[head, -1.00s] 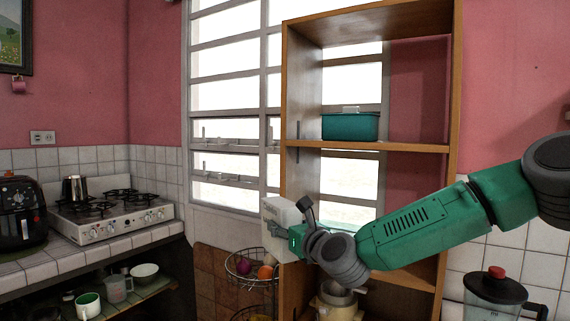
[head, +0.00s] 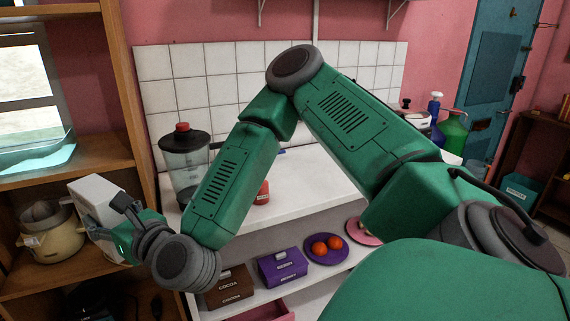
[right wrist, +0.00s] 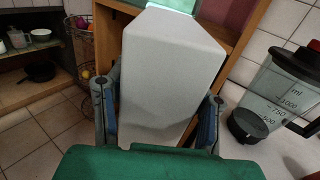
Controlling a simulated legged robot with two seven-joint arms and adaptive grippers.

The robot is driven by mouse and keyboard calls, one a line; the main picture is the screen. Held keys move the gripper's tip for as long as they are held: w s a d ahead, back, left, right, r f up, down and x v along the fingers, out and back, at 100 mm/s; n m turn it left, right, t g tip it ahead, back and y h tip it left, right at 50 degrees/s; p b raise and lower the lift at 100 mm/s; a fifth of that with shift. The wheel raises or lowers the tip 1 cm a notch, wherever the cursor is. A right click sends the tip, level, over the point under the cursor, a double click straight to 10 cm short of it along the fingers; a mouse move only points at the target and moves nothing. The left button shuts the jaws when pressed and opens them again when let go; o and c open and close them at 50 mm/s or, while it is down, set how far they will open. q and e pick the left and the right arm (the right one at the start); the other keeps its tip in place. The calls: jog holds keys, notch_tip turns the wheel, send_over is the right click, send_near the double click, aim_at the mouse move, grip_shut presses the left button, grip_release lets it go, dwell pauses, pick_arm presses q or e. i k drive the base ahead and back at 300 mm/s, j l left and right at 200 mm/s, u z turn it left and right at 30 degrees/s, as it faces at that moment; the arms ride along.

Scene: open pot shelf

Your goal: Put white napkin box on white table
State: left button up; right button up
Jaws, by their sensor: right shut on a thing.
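My right gripper (head: 117,216) is shut on the white napkin box (head: 93,196) at the left of the head view, in front of the wooden shelf. In the right wrist view the box (right wrist: 168,75) fills the middle, with a finger on each side of it. The white table (head: 310,185) is to the right of the gripper, behind my right arm, which hides part of its top. The box is in the air, apart from the table. My left gripper is not in view.
A blender (head: 186,165) stands on the table's left end, and a red-orange item (head: 262,193) is near it. Below are a brown cocoa box (head: 228,287), a purple box (head: 283,267) and a plate (head: 341,247) with red fruits. A juicer (head: 50,235) sits on the wooden shelf (head: 80,162).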

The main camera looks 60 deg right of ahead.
aim_at(298, 190)
jog(key=l+z, duration=0.15)
jog(key=z, duration=0.25)
jog(key=l+z, duration=0.15)
jog(key=z, duration=0.25)
jog(key=i+l+z, duration=0.1)
jog(key=z, duration=0.35)
jog(key=i+l+z, duration=0.1)
jog(key=z, duration=0.3)
jog(key=i+l+z, duration=0.1)
jog(key=i+l, duration=0.25)
jog(key=i, duration=0.05)
